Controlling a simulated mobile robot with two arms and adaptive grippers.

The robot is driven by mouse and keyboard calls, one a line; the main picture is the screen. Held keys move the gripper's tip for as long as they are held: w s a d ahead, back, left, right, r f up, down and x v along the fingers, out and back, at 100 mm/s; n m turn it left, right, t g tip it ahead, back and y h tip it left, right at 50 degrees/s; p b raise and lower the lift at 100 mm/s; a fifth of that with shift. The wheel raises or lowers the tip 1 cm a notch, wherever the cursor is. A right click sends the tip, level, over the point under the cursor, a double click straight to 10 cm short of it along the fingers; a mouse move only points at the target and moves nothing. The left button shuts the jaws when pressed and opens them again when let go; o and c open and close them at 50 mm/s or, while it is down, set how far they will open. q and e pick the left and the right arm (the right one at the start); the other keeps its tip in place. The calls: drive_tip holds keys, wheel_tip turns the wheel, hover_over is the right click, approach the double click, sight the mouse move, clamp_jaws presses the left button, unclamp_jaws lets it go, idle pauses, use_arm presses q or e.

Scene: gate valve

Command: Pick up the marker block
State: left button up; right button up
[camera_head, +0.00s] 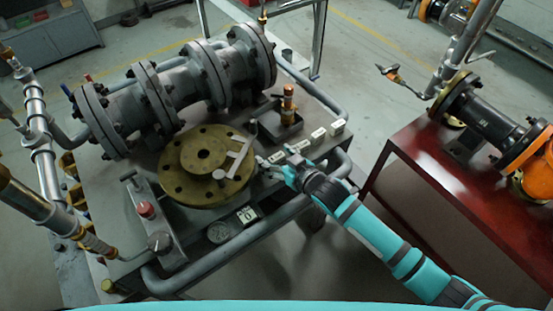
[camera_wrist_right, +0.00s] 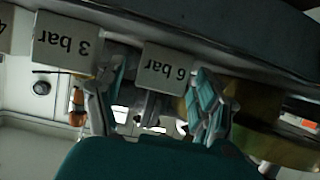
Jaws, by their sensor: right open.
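Several small white marker blocks stand in a row on the grey bench, among them one block (camera_head: 318,135) in the head view. In the right wrist view two of them read upside down as "6 bar" (camera_wrist_right: 165,68) and "3 bar" (camera_wrist_right: 66,43). My right gripper (camera_head: 268,164) is at the end of the row nearest the brass flange. In the wrist view its two fingers (camera_wrist_right: 152,98) are apart, with the "6 bar" block between and beyond them. I cannot tell whether they touch it. My left gripper is out of view.
The brass flange (camera_head: 180,178) lies close beside the right gripper, with a grey T-shaped tool (camera_head: 238,160) on it. A grey pipe runs along the bench edge (camera_head: 265,228). A red table (camera_head: 420,155) stands at the right.

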drive_tip(key=c, duration=1.1)
drive_tip(key=shift+o, duration=0.2)
drive_tip(key=shift+r, duration=0.1)
